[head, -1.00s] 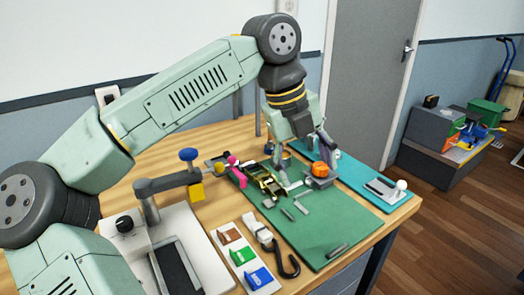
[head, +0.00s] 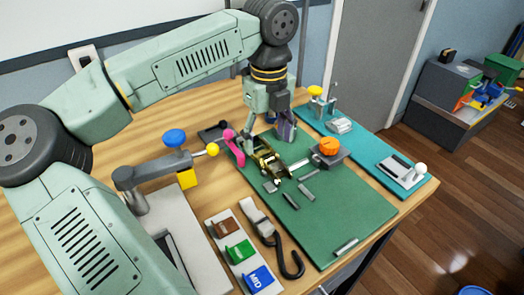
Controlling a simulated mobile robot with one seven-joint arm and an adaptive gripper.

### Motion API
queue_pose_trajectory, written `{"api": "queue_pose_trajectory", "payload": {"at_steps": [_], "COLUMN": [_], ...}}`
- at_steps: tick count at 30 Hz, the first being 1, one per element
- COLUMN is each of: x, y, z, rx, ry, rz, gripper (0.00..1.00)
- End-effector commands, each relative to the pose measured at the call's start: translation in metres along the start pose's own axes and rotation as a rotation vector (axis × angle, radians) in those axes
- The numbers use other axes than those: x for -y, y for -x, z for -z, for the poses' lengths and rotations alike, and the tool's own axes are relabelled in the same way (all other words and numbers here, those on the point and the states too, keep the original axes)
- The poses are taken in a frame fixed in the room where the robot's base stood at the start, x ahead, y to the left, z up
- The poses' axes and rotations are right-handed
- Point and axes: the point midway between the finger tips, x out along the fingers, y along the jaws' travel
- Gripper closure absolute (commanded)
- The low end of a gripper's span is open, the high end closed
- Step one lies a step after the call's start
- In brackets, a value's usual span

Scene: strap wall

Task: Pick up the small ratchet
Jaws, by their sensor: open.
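A brass-coloured metal ratchet-like piece (head: 268,163) lies on the green mat (head: 325,222) near its far left edge. I take it for the small ratchet, but cannot be sure. My gripper (head: 268,138) points down just behind and above this piece, with its fingers apart. One finger is on the left and a darker, purplish one on the right. I see nothing held between them. Whether a finger touches the piece cannot be told. The far end of the piece is partly hidden by my gripper.
A block with an orange knob (head: 328,147) stands right of the piece. A pink-handled part (head: 232,143) and an arm with a blue knob (head: 174,137) are to the left. A hook strap (head: 288,262) and coloured tags (head: 240,250) lie in front. The mat's front right is mostly clear.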

Motion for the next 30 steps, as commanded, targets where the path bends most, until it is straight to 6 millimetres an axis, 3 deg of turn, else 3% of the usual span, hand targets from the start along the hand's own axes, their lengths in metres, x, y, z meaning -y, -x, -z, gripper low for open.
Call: {"api": "queue_pose_trajectory", "payload": {"at_steps": [9,17,30], "x": [-0.005,-0.004,-0.004], "y": [-0.040,-0.043,-0.043], "z": [0.000,0.000,0.000], "rx": [-0.001,0.000,0.000], "ry": [-0.001,0.000,0.000], "rz": [0.000,0.000,0.000], "gripper": [0.33,0.33,0.63]}}
